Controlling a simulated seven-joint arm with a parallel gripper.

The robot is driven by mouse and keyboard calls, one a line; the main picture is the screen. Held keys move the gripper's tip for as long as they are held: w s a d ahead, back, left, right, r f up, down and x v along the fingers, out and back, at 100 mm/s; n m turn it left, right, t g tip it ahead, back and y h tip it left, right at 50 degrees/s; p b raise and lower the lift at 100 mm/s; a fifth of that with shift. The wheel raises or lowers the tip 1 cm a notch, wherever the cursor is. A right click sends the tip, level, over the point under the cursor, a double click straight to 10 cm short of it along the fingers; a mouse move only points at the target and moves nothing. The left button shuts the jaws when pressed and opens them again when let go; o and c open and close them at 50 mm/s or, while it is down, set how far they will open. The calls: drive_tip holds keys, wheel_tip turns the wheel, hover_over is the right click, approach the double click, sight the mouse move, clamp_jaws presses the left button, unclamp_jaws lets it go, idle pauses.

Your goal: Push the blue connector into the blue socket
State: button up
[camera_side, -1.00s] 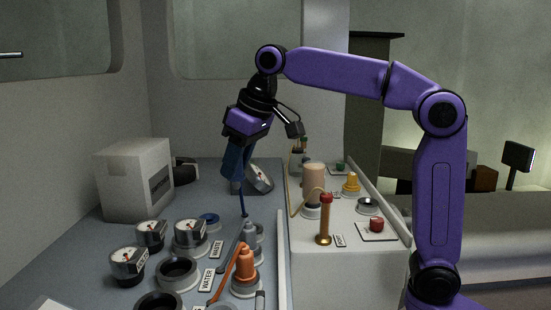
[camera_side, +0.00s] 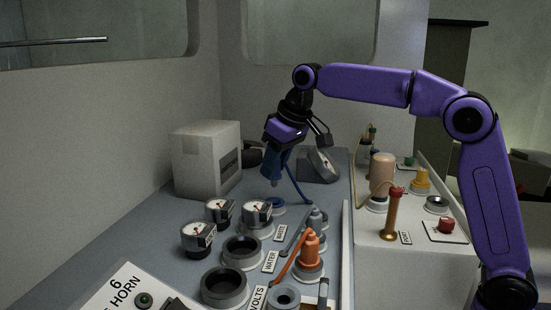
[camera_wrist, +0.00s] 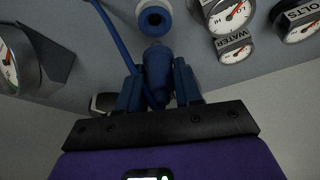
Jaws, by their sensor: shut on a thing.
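My gripper (camera_side: 273,172) is shut on the blue connector (camera_wrist: 158,72), which sits between its two blue fingers in the wrist view. In the side view the connector is hard to tell from the fingers. A blue cable (camera_side: 295,188) hangs from it and also shows in the wrist view (camera_wrist: 113,35). The blue socket (camera_side: 274,205) is a low ring with a blue rim on the grey panel, just below the gripper in the side view. In the wrist view the socket (camera_wrist: 154,19) lies just beyond the connector tip. The two look apart; their height gap is hard to judge.
An orange connector (camera_side: 310,248) and a grey one (camera_side: 314,217) sit to the right. A white box (camera_side: 207,160) stands at the left and a tilted gauge (camera_side: 322,164) behind.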

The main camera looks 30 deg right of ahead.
sight(279, 176)
drive_tip(key=shift+f, duration=2.75)
drive_tip(key=shift+f, duration=0.15)
drive_tip(key=o, duration=1.1)
drive_tip(key=v, duration=1.7)
drive_tip(key=shift+s+d, duration=0.1)
drive_tip(key=shift+s, duration=0.1)
